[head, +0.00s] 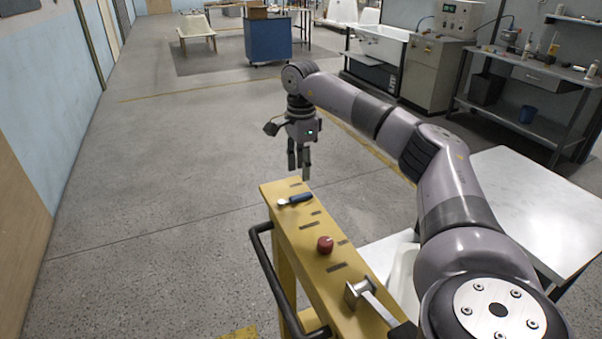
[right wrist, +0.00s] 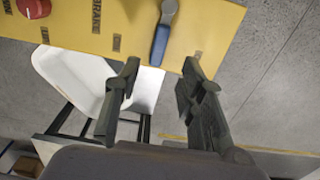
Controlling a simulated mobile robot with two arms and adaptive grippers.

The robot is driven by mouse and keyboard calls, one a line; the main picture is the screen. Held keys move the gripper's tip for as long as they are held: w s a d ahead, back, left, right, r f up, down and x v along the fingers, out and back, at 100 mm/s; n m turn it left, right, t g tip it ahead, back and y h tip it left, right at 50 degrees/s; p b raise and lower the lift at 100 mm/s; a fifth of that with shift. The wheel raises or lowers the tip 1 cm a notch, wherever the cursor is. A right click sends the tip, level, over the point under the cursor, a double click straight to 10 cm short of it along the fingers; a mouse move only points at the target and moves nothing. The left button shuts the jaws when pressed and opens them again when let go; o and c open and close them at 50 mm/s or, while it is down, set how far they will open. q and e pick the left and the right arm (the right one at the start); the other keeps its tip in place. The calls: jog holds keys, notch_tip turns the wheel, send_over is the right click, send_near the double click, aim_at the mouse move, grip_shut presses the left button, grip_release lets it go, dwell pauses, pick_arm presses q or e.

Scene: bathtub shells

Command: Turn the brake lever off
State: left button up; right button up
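A lever with a blue handle (head: 298,199) and a metal end lies across the far end of a yellow control panel (head: 305,262). In the right wrist view the blue handle (right wrist: 160,46) is at the top centre, beside dark lettering on the panel that I cannot read surely. My right gripper (head: 299,176) points down just beyond the panel's far end, above and apart from the lever. In the right wrist view its two fingers (right wrist: 160,72) are spread with nothing between them. My left gripper is not in view.
A red knob (head: 325,244) and a metal lever (head: 359,290) are nearer on the panel. A black rail (head: 267,270) runs along its left side. A white table (head: 530,205) stands to the right. The floor (head: 170,190) left of the panel is clear.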

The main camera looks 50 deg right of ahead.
notch_tip(320, 180, up, 4)
jog(key=shift+r, duration=0.1)
dwell(0.7)
